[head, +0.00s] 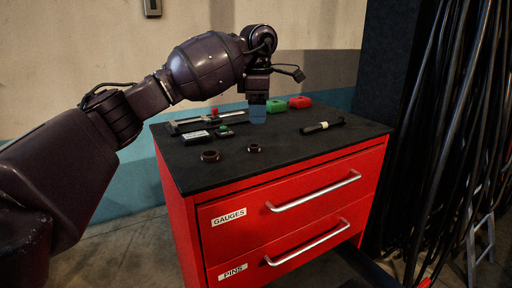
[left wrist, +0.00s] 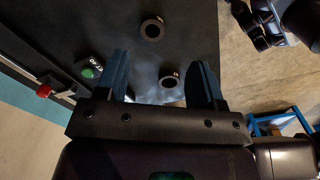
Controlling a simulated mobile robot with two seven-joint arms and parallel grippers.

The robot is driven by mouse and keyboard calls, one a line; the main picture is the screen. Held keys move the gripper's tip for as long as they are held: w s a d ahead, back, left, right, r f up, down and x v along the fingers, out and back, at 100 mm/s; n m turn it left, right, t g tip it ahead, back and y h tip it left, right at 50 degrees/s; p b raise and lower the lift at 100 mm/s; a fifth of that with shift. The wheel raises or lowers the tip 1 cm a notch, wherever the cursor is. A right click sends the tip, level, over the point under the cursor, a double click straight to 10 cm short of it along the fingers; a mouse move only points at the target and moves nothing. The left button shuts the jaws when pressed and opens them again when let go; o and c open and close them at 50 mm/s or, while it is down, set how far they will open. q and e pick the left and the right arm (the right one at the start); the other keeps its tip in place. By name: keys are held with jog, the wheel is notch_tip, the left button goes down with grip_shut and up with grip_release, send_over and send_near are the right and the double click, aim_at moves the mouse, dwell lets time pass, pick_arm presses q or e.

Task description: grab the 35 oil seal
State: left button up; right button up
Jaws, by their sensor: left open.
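Two dark brown ring-shaped seals lie flat on the black cabinet top. I cannot tell from a label which is the 35. My left gripper (head: 258,117) is open and empty above the top, fingers pointing down; its blue fingers also show in the left wrist view (left wrist: 161,65).
The red cabinet (head: 285,190) has GAUGES and PINS drawers. Cables hang at right.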

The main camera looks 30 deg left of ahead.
aim_at(258, 146)
pick_arm(q)
jog(key=f, duration=0.3)
jog(key=shift+w+f, duration=0.2)
jog(key=shift+f, duration=0.15)
jog(key=shift+w+a+f+b, duration=0.1)
jog(key=shift+a+f+b, duration=0.15)
jog(key=shift+f, duration=1.05)
jog(key=shift+w+a+f+b, duration=0.1)
jog(key=shift+a+f, duration=0.1)
jog(key=shift+f, duration=1.1)
jog(key=shift+s, duration=0.1)
jog(key=c, duration=1)
